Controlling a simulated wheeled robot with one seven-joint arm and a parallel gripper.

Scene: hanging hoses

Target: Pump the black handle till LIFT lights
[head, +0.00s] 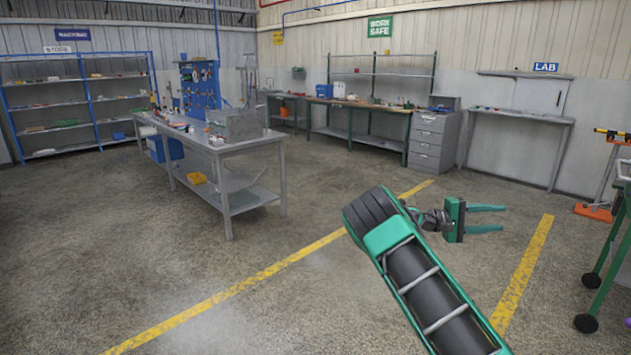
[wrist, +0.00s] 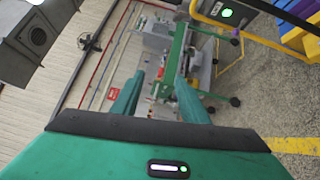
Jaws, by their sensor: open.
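My gripper (head: 503,218) is open and empty, with its two teal fingers pointing right over bare floor. It also shows in the wrist view (wrist: 160,76), with nothing between the fingers. I cannot make out a black pump handle for certain. An orange-based stand (head: 592,211) at the right carries a yellow bar with black ends (head: 612,134), well apart from my gripper. In the wrist view, a dark panel with a lit green lamp (wrist: 227,12) is at the top. No LIFT label is legible.
A green wheeled cart (head: 612,255) is cut off at the right edge; a green wheeled frame (wrist: 176,60) shows beyond my fingers in the wrist view. A grey workbench (head: 245,146) stands left of centre. Shelves and benches line the walls. The floor between yellow lines (head: 515,283) is clear.

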